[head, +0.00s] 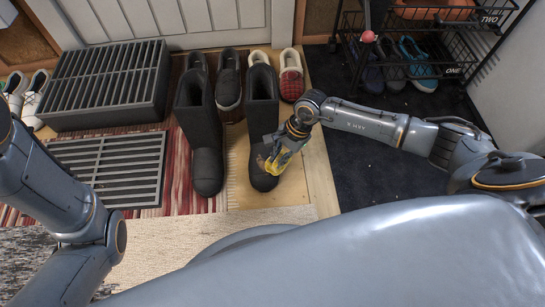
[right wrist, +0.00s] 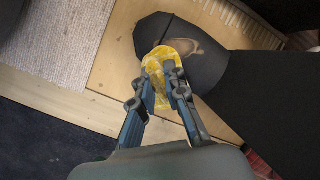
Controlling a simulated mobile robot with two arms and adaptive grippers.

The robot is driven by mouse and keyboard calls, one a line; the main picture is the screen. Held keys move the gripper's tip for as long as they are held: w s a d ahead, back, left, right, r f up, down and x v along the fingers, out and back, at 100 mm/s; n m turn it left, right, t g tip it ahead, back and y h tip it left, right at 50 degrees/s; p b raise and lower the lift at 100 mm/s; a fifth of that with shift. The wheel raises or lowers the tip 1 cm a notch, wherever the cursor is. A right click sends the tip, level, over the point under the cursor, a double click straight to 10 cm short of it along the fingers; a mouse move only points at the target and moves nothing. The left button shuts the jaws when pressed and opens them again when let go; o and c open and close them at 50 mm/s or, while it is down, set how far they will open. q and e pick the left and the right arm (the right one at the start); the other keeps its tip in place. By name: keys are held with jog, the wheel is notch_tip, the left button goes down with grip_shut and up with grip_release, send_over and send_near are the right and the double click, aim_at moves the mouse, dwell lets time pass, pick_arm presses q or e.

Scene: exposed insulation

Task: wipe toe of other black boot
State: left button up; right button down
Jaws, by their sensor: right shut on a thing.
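Two tall black boots stand side by side in the head view, the left boot (head: 200,130) and the right boot (head: 262,95). My right gripper (head: 283,152) is over the toe of the right boot. It is shut on a yellow cloth or sponge (head: 277,164). In the right wrist view the yellow cloth (right wrist: 158,72) lies between the fingers (right wrist: 165,84) and appears to touch the boot toe (right wrist: 150,32). A brownish dirt patch (right wrist: 203,48) shows on the toe beside the cloth. My left arm is at the left; its gripper is out of view.
Slippers (head: 230,82) and red plaid shoes (head: 291,76) stand behind the boots. A dark slatted box (head: 108,85) and a flat grate (head: 115,165) lie to the left. A black wire rack (head: 420,68) with shoes stands at the back right.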

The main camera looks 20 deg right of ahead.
jog(key=shift+s+d+f, duration=0.1)
jog(key=shift+s+d, duration=0.05)
jog(key=shift+d, duration=0.45)
jog(key=shift+f, duration=0.2)
jog(key=shift+w+a+f+b, duration=0.1)
jog(key=shift+w+a+b, duration=0.1)
jog(key=shift+a, duration=0.65)
jog(key=shift+w+a+b, duration=0.15)
jog(key=shift+a+b, duration=0.05)
jog(key=shift+a, duration=0.6)
jog(key=shift+w+a, duration=0.15)
jog(key=shift+a, duration=0.65)
jog(key=shift+w+a, duration=0.15)
jog(key=shift+a, duration=0.6)
